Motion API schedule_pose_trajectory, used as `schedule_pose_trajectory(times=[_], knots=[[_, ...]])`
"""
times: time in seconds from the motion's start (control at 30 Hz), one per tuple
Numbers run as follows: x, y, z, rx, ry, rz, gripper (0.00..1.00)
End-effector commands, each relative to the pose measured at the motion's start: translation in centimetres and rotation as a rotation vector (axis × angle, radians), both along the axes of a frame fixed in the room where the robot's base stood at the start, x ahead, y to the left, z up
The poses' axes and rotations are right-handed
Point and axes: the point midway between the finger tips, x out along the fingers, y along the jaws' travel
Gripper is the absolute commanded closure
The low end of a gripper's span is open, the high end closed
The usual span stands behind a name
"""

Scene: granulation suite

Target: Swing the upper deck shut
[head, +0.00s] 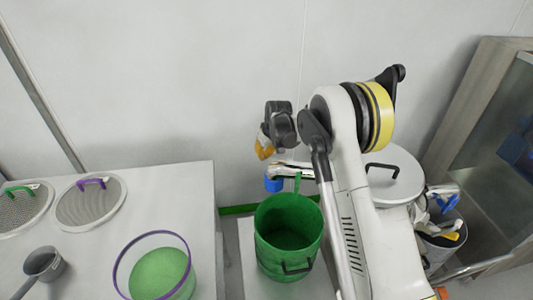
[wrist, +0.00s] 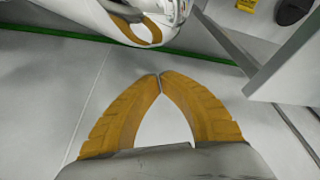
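My gripper (head: 264,150) is in front of the back wall, above and behind a green drum. In the wrist view its two orange fingers (wrist: 160,75) meet at the tips, with nothing visible between them. A round pale metal top with a black handle (head: 398,172) shows right of my arm, which hides its left part. I cannot tell whether this is the upper deck or how far it is swung. In the wrist view a shiny curved metal surface (wrist: 120,18) lies beyond the fingertips and mirrors orange fingers. No gap or hinge is clear.
The green drum (head: 273,255) stands open below my gripper, near a spout with a blue end (head: 273,184). A table (head: 150,190) at left holds two mesh screens, a scoop and a purple-rimmed bowl. A bin (head: 437,245) and cabinet (head: 480,110) stand at right.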

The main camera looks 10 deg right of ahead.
Motion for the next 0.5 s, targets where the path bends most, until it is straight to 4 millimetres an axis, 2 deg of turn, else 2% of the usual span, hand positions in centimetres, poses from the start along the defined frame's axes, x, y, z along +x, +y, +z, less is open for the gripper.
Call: schedule_pose_trajectory(times=[0.03, 0.17, 0.3, 0.5], knots=[[0.4, 0.2, -1.5, 0.0, 0.0, 0.0, 1.0], [1.1, 0.5, -3.9, 0.0, 0.0, 0.0, 1.0], [-1.2, -0.5, -3.4, 0.0, 0.0, 0.0, 1.0], [-2.6, -1.1, -3.2, 0.0, 0.0, 0.0, 1.0]])
